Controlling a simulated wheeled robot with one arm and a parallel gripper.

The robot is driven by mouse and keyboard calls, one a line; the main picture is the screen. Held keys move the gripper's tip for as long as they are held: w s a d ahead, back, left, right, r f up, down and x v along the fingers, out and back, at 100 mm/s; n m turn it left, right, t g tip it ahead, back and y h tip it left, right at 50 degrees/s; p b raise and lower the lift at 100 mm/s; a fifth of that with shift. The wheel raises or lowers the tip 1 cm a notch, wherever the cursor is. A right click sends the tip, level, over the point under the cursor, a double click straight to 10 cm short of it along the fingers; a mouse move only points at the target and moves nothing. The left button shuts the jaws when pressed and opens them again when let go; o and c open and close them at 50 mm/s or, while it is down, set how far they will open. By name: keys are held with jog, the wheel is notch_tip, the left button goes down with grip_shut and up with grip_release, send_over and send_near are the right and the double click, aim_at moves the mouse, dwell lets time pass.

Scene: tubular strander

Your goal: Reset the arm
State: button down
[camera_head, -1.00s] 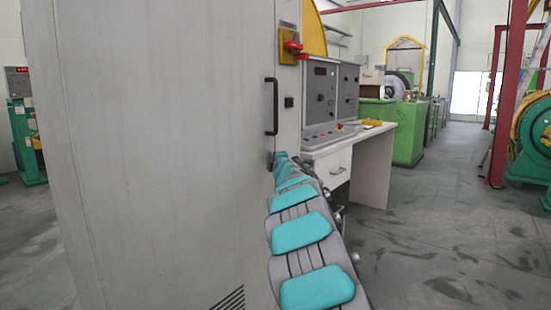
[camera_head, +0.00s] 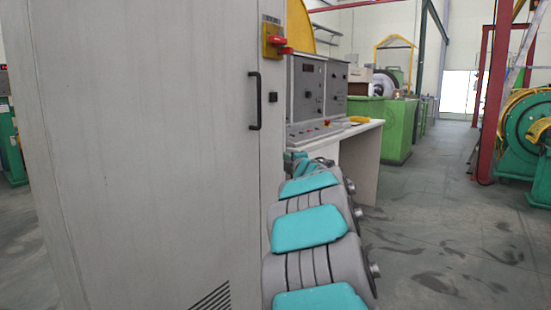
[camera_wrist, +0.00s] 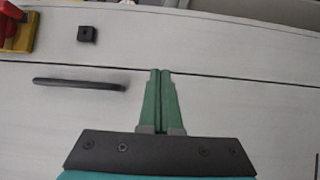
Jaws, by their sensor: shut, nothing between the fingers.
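My gripper (camera_wrist: 160,72) shows in the wrist view with its two green fingers together and nothing between them. It points at the pale grey cabinet face; I cannot tell whether it touches it. In the head view my arm, grey with teal pads, reaches forward along the right edge of the cabinet (camera_head: 150,150), and its far end is hidden behind nearer links. The cabinet's black door handle (camera_head: 255,101) is above and left of the arm. The handle also shows left of the fingers in the wrist view (camera_wrist: 80,84).
A red switch on a yellow plate (camera_head: 275,42) sits at the cabinet's top right. Behind stand a control panel (camera_head: 307,92) and a white desk (camera_head: 358,165). Green machines (camera_head: 398,130) stand further back. The floor at right (camera_head: 440,230) is open, with a red post (camera_head: 490,110) beyond.

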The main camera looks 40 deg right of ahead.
jog(key=shift+s+d, duration=0.15)
jog(key=shift+s, duration=0.3)
jog(key=s+a+f+m+g+y, duration=0.1)
jog(key=s+a+f+m+g, duration=0.4)
jog(key=s+a+f, duration=0.55)
jog(key=s+a+f+m+g+y, duration=0.2)
jog(key=s+a+f+m+g, duration=0.4)
jog(key=s+a, duration=0.7)
jog(key=s+a+f+m+g+y, duration=0.1)
jog(key=s+a+f+m+g, duration=0.25)
jog(key=s+a+f, duration=0.75)
jog(key=s+a+f+g+y, duration=0.1)
jog(key=s+a+g, duration=0.3)
jog(key=s+a, duration=0.5)
jog(key=s+y, duration=0.1)
jog(key=s, duration=0.3)
jog(key=shift+a+n, duration=0.1)
jog(key=shift+n, duration=0.15)
